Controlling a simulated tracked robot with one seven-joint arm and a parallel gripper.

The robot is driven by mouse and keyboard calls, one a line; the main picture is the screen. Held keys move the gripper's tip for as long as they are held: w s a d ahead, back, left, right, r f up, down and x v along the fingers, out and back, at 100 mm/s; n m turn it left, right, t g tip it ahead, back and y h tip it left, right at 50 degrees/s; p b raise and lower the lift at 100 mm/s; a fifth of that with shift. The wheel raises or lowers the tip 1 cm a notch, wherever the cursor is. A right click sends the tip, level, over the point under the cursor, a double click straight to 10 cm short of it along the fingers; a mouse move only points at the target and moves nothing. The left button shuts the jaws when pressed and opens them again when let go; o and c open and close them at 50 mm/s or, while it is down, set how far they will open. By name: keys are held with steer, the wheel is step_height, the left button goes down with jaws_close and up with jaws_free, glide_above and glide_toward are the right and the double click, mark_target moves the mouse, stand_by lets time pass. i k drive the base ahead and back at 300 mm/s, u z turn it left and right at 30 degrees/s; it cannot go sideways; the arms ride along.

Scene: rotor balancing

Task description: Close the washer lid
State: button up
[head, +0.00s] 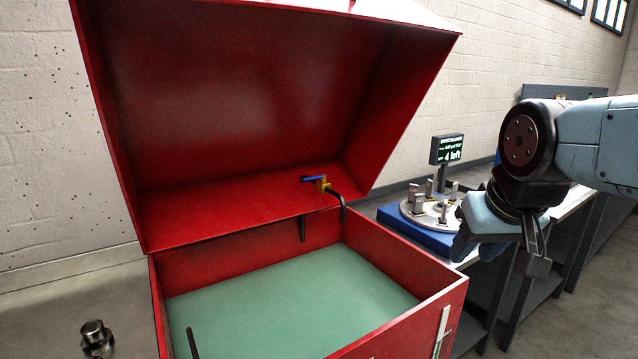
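The red washer's lid (270,90) stands raised and tilted back over the tub, its inside facing me. The washer tub (395,255) is below it, with a pale green surface (290,295) inside. A black hose with a blue and yellow fitting (320,184) sits near the hinge side. My gripper (537,262) hangs to the right of the washer, pointing down, apart from the lid. Its fingers are small and partly overlapped in this view, so I cannot tell whether they are open or shut.
A bench on the right holds a blue base (400,222) with a round plate (425,212) bearing several metal blocks. A small display (447,150) reading "4 left" stands behind it. A metal part (95,335) is at the lower left. A white block wall is behind the washer.

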mark_target(213, 114)
steer(key=z, duration=0.05)
steer(key=k, duration=0.9)
steer(key=u, duration=0.6)
steer(key=i, duration=0.55)
steer(key=z, duration=0.1)
